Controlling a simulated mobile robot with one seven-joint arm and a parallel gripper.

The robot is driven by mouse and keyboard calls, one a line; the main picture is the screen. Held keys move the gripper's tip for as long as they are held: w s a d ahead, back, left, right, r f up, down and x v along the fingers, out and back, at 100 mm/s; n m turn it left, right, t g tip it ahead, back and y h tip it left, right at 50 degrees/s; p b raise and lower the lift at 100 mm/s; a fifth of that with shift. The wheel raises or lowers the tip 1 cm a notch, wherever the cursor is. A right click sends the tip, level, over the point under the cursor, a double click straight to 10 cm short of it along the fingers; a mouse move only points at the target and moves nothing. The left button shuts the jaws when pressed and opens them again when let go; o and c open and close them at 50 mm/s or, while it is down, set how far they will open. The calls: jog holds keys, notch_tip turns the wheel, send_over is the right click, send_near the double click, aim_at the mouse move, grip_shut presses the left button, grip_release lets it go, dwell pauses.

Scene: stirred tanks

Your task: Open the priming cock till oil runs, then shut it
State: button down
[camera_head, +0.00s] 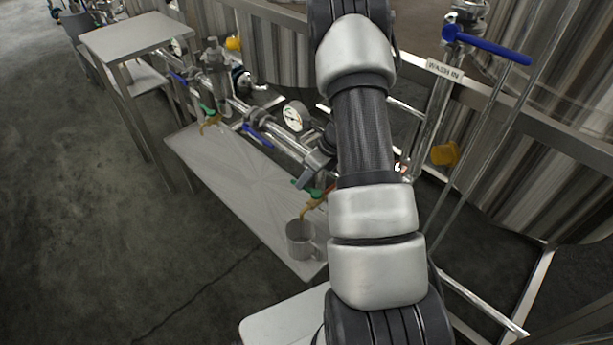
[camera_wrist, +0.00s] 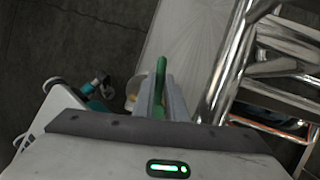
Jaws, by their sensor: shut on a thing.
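A priming cock (camera_head: 313,203) with a green handle and an orange-yellow body sits low on the pipework, beside my arm in the head view. My gripper (camera_wrist: 163,98) is shut on its green handle (camera_wrist: 160,72), which stands up between the fingers in the wrist view. A grey metal mug (camera_head: 300,240) stands on the tray below the spout; a small part of it seems to show left of the fingers in the wrist view. I cannot tell an oil stream from the yellowish spout. My arm hides part of the pipework behind it.
A second green-handled cock (camera_head: 209,113) is further left. A pressure gauge (camera_head: 294,116) and blue-handled valves (camera_head: 257,135) sit on the pipe. The long tray (camera_head: 235,180) runs beneath. A blue lever (camera_head: 488,44) labelled WASH IN is at upper right. The floor at left is clear.

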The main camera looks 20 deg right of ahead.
jog(key=shift+s+a+n+g+p, duration=0.4)
jog(key=shift+s+n+g, duration=0.35)
jog(key=shift+n, duration=1.25)
jog(key=shift+s+a+n+g+p, duration=0.35)
jog(key=shift+n+g, duration=0.55)
jog(key=shift+n, duration=1.1)
jog(key=shift+s+a+n+g+p, duration=0.25)
jog(key=shift+s+a+n+g, duration=0.4)
jog(key=shift+n, duration=1.35)
jog(key=shift+s+d+g, duration=0.1)
jog(key=shift+d+g, duration=0.05)
jog(key=shift+g, duration=0.15)
jog(key=c, duration=1.8)
grip_release()
jog(key=shift+o, duration=0.2)
jog(key=p+v, duration=0.2)
jog(key=v, duration=1.5)
jog(key=shift+d+p, duration=0.25)
jog(key=shift+p, duration=0.05)
